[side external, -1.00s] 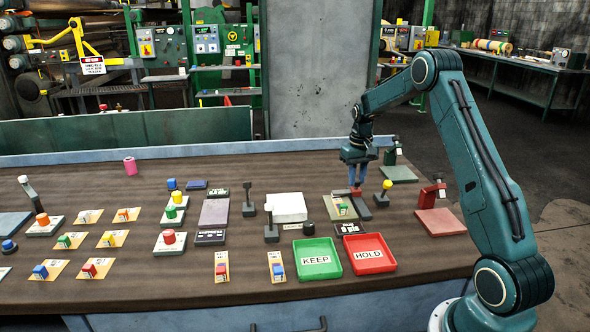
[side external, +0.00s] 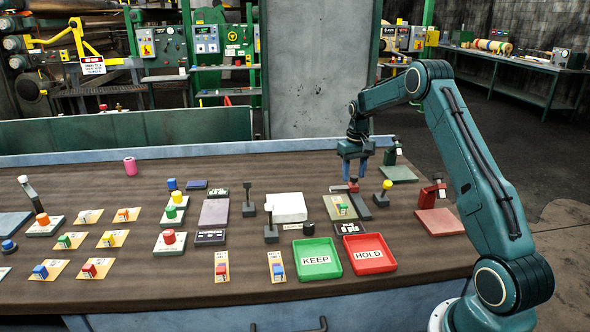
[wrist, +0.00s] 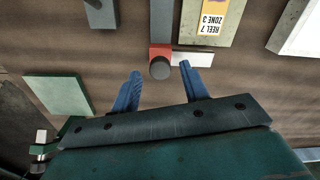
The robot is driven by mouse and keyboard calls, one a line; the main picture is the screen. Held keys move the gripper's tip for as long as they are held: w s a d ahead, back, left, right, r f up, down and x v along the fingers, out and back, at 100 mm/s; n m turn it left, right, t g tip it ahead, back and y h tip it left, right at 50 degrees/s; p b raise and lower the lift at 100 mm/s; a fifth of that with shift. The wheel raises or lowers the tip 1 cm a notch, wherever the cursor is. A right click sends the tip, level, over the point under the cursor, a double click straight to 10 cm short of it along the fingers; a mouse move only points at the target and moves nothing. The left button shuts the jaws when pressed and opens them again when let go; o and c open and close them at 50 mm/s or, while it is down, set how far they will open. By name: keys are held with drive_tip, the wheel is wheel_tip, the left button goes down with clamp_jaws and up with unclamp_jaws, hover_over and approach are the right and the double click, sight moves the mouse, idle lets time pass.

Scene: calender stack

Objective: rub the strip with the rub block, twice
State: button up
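The rub block (side external: 353,187) is a small red block with a dark round knob. It sits at the far end of a long dark grey strip (side external: 361,207). In the wrist view the red block (wrist: 153,50) shows at the end of the grey strip (wrist: 162,18), with a thin white bar (wrist: 190,58) beside it. My gripper (side external: 355,177) is just above the block, its blue fingers apart. In the wrist view my gripper (wrist: 160,70) is open, one finger on each side of the knob with gaps. I cannot tell how far the block overlaps the strip.
A card in a pale holder (side external: 342,207) lies left of the strip. A yellow-knobbed post (side external: 385,189) stands to its right. The green KEEP tray (side external: 334,268) and red HOLD tray (side external: 386,263) are nearer. A green plate (side external: 404,175) lies behind right.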

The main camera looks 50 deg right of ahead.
sight(354, 176)
wheel_tip(354, 176, up, 14)
idle(0.9)
